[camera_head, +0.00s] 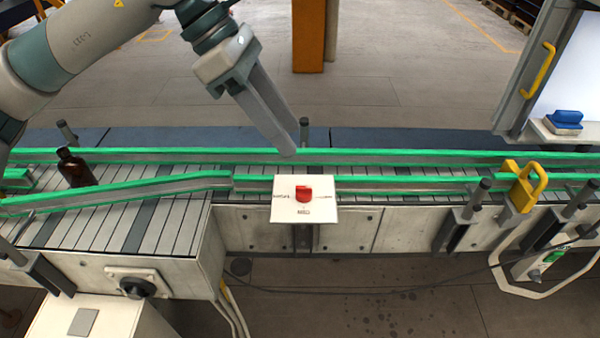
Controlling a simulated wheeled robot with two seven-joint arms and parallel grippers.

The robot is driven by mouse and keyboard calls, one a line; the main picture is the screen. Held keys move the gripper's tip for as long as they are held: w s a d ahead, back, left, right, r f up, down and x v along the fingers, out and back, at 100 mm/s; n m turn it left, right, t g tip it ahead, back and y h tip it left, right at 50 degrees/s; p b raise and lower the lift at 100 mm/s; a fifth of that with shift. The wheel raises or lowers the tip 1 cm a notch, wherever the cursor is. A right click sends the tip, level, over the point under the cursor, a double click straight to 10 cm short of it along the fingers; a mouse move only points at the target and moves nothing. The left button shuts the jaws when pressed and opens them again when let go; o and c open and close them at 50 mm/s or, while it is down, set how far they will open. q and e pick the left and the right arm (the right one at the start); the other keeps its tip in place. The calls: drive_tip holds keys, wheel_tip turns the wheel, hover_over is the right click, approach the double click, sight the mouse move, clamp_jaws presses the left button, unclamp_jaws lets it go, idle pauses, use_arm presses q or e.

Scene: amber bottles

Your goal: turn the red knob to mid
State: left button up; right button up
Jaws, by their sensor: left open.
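The red knob (303,193) sits on a white panel (325,213) at the front side of the conveyor, near the middle of the view. Small dark labels are printed around the knob; one below it appears to read MID, and the others are too small to read surely. The direction the knob points is hard to tell. My left gripper (285,150) hangs above and behind the knob, its long grey fingers pointing down and right, apart from the knob. It is open and holds nothing. My right gripper is not in view.
An amber bottle (75,168) stands on the conveyor (170,215) at the left, between green-edged rails (420,157). A black rotary switch (133,287) is at the lower left. The space in front of the panel is clear.

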use_arm(q)
drive_tip(key=shift+t+y, duration=0.6)
drive_tip(key=shift+y, duration=0.3)
drive_tip(key=w+a, duration=0.1)
drive_tip(key=a, duration=0.1)
drive_tip(key=w+a+r, duration=0.1)
drive_tip(key=a, duration=0.1)
drive_tip(key=shift+w, duration=0.35)
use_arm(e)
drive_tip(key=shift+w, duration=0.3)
use_arm(q)
drive_tip(key=p, duration=0.7)
approach(302, 186)
drive_tip(key=x, duration=0.7)
drive_tip(key=shift+d+f, duration=0.15)
drive_tip(key=shift+f, duration=0.15)
drive_tip(key=shift+d+f, duration=0.2)
drive_tip(key=shift+f, duration=0.35)
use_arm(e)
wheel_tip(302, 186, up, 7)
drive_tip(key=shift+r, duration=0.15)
use_arm(q)
drive_tip(key=shift+c, duration=0.6)
drive_tip(key=c, duration=0.9)
